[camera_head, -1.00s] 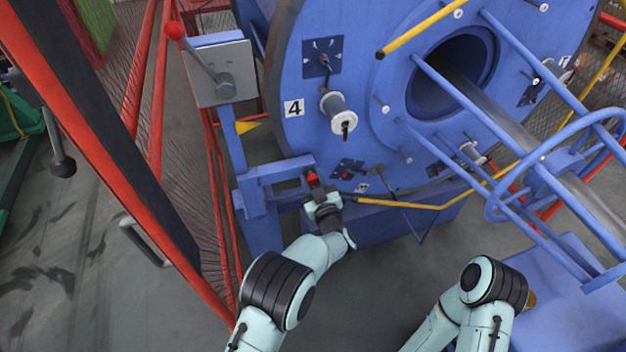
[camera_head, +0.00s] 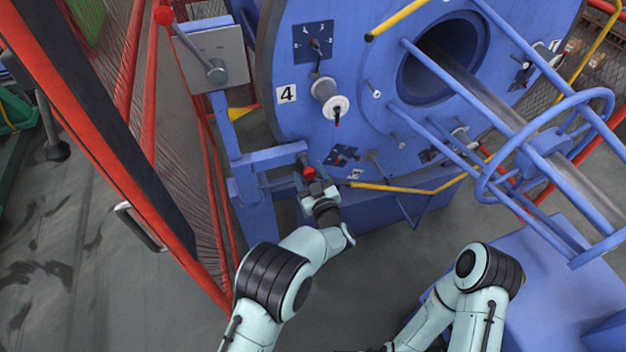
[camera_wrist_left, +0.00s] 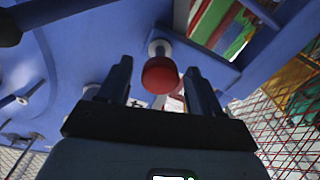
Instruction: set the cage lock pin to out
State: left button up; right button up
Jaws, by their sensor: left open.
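The cage lock pin shows as a red knob (camera_head: 309,173) on a pale shaft, at the blue frame beside the lower left rim of the big blue disc. In the left wrist view the red knob (camera_wrist_left: 160,76) is at the upper middle, between the tips of my two dark fingers. My left gripper (camera_wrist_left: 158,88) is open, with a gap on each side of the knob. In the head view my left gripper (camera_head: 313,184) is just below the knob. How far the pin sits in its hole is hidden. My right arm is at the lower right, its gripper not clearly shown.
The blue disc (camera_head: 290,55) carries a white spool (camera_head: 333,105) and a "4" label. A grey lever box (camera_head: 215,62) with a red-knobbed lever stands left. Red mesh fencing (camera_head: 185,150) runs along the left. A yellow bar (camera_head: 405,187) passes right of my left gripper.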

pick_arm(q)
jog(key=v, duration=1.3)
jog(key=shift+s, duration=0.2)
jog(key=shift+d, duration=0.1)
